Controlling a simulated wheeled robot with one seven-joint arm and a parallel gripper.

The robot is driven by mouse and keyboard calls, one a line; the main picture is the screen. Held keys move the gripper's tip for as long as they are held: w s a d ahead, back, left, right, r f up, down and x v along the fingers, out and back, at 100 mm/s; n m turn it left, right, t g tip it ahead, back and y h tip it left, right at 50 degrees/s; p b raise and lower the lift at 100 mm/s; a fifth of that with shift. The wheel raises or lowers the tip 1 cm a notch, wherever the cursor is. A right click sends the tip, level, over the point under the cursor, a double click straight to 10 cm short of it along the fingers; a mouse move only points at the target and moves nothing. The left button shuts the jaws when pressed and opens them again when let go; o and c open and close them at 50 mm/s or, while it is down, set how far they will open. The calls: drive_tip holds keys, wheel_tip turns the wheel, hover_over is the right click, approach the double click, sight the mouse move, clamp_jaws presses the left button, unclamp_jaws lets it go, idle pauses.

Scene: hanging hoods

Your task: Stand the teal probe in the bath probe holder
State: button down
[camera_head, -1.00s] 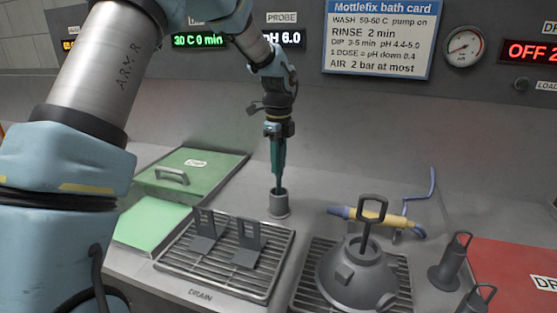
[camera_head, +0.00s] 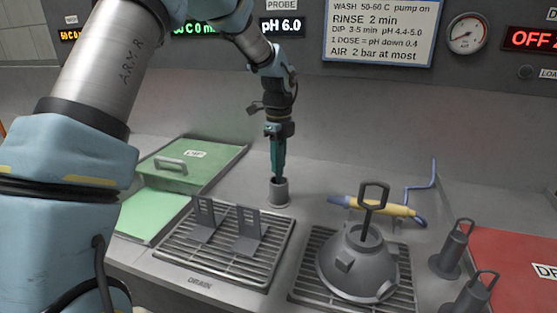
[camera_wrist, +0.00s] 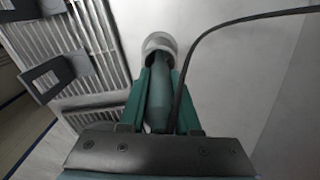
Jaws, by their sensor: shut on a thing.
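My gripper (camera_head: 278,160) points straight down above the bath probe holder (camera_head: 279,195), a small grey upright cup on the bench. Its two teal fingers are shut on the teal probe (camera_wrist: 160,92), which lies between them in the wrist view. The probe's lower end reaches the round mouth of the holder (camera_wrist: 160,40) and appears to be inside it. How deep it sits is hidden. A dark cable (camera_wrist: 184,85) runs from beside the probe off to the upper right. In the head view the fingers mostly hide the probe.
A drain rack (camera_head: 215,270) with two upright brackets is left of the holder. A grey dome with a loop handle (camera_head: 357,262) stands on another rack at right. A yellow-blue tool (camera_head: 375,206) lies behind it. Green lids (camera_head: 195,165) are at left.

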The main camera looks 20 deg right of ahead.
drive_tip(key=c, duration=0.5)
unclamp_jaws()
drive_tip(key=shift+c, duration=0.2)
wheel_tip(320, 180, up, 11)
drive_tip(key=shift+f+b, duration=0.1)
drive_tip(key=shift+b, duration=1.1)
drive_tip(key=shift+a, duration=0.1)
